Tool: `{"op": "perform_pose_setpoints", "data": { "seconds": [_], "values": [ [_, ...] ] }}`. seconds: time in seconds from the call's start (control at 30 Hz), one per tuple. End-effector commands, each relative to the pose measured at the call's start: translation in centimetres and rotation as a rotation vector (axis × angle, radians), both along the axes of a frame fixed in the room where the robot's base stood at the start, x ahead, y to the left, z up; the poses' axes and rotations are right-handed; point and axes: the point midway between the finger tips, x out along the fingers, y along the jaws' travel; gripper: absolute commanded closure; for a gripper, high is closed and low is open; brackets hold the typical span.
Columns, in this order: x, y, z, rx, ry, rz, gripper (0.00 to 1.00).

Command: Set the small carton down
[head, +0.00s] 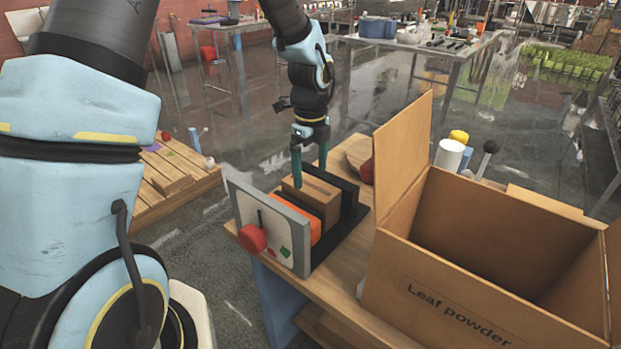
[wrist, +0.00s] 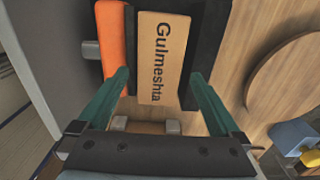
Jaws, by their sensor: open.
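The small carton (head: 311,199) is a brown box standing in the black holder of the filler, between an orange block (head: 296,216) and a black wall. In the wrist view the carton (wrist: 160,70) shows its top, printed "Gulmeshta". My gripper (head: 311,165) has green fingers and is above the carton. In the wrist view my gripper (wrist: 158,82) is open, with one finger on each side of the carton's near end. A gap shows beside the left finger; I cannot tell whether either finger touches the carton.
A large open box (head: 440,285) marked "Leaf powder" stands at the right of the wooden table. A grey panel (head: 268,225) with a red knob (head: 252,239) is at the holder's front. A round wooden board (head: 359,152) and a white cylinder (head: 448,155) are behind.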

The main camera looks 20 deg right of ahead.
Motion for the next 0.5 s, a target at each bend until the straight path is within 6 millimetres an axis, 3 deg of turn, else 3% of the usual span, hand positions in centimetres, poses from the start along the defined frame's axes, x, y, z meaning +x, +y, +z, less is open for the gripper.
{"op": "perform_pose_setpoints", "data": {
  "seconds": [0.3, 0.5],
  "values": [
    [0.1, 0.0, 6.6, -0.004, -0.003, 0.002, 0.00],
    [0.1, 0.0, 8.9, -0.002, -0.002, 0.000, 0.00]
  ]
}}
